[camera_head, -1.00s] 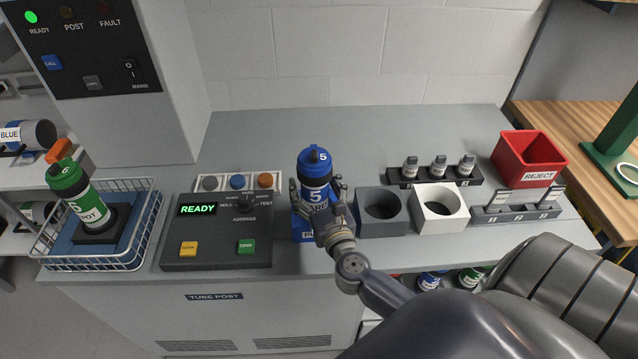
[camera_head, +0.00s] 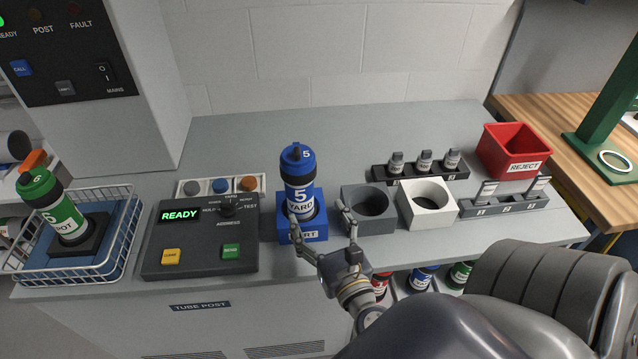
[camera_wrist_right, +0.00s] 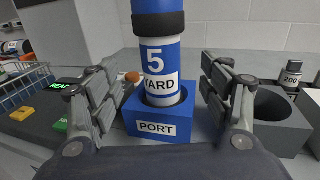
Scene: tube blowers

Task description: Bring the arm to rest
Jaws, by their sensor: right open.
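My right gripper (camera_head: 322,232) is open and empty in the head view, in front of the blue port block. Its two fingers also show apart in the right wrist view (camera_wrist_right: 165,95), with the blue carrier between and beyond them. The blue carrier (camera_head: 298,178), marked 5 and YARD, stands upright in the blue block (camera_head: 316,229) labelled PORT. In the right wrist view the carrier (camera_wrist_right: 160,60) sits in the block's round opening, clear of the fingers. My left gripper is in neither view.
A control panel (camera_head: 185,240) reading READY is left of the port. A wire basket (camera_head: 110,262) holds a green carrier (camera_head: 55,208). Right are a grey holder (camera_head: 368,222), a white holder (camera_head: 428,217), weight racks and a red REJECT bin (camera_head: 512,160). More carriers sit below the counter edge.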

